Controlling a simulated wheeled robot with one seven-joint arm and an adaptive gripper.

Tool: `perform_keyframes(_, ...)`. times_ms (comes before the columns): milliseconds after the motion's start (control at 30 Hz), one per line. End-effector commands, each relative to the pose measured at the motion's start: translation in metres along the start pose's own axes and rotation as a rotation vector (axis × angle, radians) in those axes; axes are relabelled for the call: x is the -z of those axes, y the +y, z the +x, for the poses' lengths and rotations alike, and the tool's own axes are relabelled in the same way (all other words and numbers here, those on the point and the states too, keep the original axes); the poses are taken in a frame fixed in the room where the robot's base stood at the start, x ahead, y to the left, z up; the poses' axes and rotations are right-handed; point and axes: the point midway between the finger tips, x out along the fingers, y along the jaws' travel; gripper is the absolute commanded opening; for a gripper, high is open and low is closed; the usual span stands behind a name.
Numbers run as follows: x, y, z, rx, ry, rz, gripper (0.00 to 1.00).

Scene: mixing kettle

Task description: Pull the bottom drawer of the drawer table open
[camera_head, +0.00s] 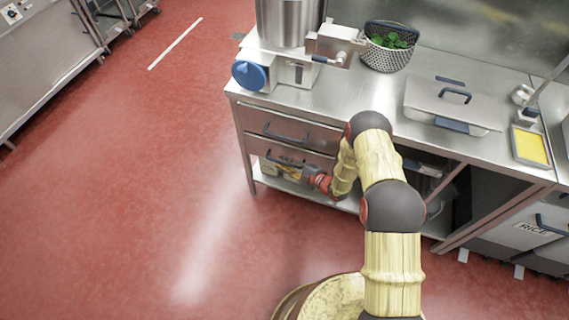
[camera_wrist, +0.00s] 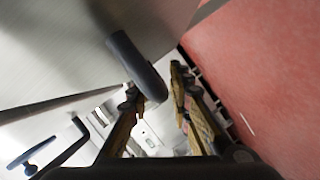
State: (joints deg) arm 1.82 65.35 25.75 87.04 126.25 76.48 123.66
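The drawer table (camera_head: 240,110) is a steel unit with two stacked drawers at its left end. The top drawer (camera_head: 262,122) has a dark blue bar handle and looks shut. The bottom drawer (camera_head: 262,148) is just below it, also looks shut, and is partly hidden by my arm. Its dark bar handle (camera_head: 284,161) is beside my gripper (camera_head: 285,172). In the wrist view, my gripper (camera_wrist: 156,80) has its two yellow fingers apart, with a dark handle bar (camera_wrist: 135,62) reaching between the tips. I cannot tell whether either finger touches the bar.
A steel pot (camera_head: 288,22), a box with a blue knob (camera_head: 249,75), a basket of greens (camera_head: 388,48) and a lidded tray (camera_head: 452,104) stand on the tabletop. An open lower shelf (camera_head: 268,182) lies under the drawers. The red floor to the left is clear.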

Motion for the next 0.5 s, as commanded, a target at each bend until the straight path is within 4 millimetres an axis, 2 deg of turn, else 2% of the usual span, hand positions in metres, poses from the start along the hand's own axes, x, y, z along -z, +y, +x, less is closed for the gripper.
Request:
perform_keyframes(300, 0.0, -0.0003, -0.0002, 0.0, 0.0, 0.0, 0.0)
perform_keyframes(500, 0.0, -0.0005, -0.0003, 0.001, 0.0, 0.0, 0.0)
